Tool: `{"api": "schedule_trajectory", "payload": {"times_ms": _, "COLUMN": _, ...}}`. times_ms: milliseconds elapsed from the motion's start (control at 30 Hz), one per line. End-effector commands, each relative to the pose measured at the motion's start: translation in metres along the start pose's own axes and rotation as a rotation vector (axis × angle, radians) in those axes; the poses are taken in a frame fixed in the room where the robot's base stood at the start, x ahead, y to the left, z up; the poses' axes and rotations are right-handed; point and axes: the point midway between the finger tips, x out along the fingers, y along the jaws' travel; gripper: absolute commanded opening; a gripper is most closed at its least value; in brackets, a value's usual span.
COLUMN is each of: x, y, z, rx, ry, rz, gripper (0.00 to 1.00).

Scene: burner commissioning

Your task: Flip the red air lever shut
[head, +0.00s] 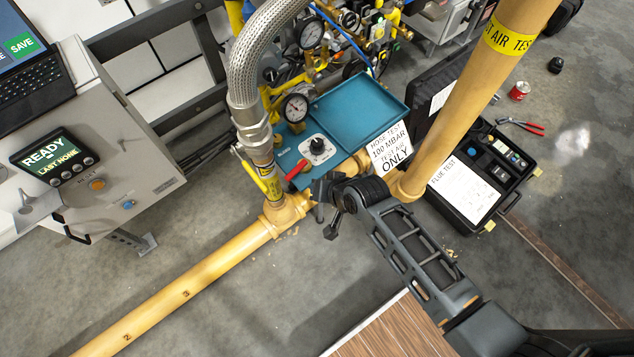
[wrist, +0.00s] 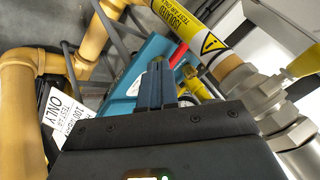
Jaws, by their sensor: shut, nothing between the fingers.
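The red air lever (head: 296,171) slants at the front left of the teal box (head: 340,135), beside a black knob on a white dial. In the wrist view, part of the red lever (wrist: 178,54) shows just right of and beyond my fingertips. My gripper (head: 318,188) is shut and empty, close to the lever's right in the head view. Its closed fingers (wrist: 158,70) point toward the teal box (wrist: 137,75) in the wrist view. I cannot tell whether they touch the lever; its lower part is partly hidden there.
A yellow handle (head: 256,178) sits left of the red lever, by the braided hose (head: 246,75). A thick yellow pipe (head: 470,85) rises right of the box, and another (head: 165,293) runs along the floor. A white test-air sign (head: 391,147) hangs near my wrist.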

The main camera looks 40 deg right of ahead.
Motion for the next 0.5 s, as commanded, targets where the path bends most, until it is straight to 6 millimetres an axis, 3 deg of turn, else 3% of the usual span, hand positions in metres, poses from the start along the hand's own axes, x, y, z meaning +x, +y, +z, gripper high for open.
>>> {"api": "schedule_trajectory", "payload": {"times_ms": 200, "x": -0.026, "y": -0.008, "z": 0.005, "rx": 0.000, "ry": 0.000, "rz": 0.000, "gripper": 0.00}}
{"api": "schedule_trajectory", "payload": {"times_ms": 500, "x": -0.031, "y": -0.010, "z": 0.006, "rx": 0.000, "ry": -0.001, "rz": 0.001, "gripper": 0.00}}
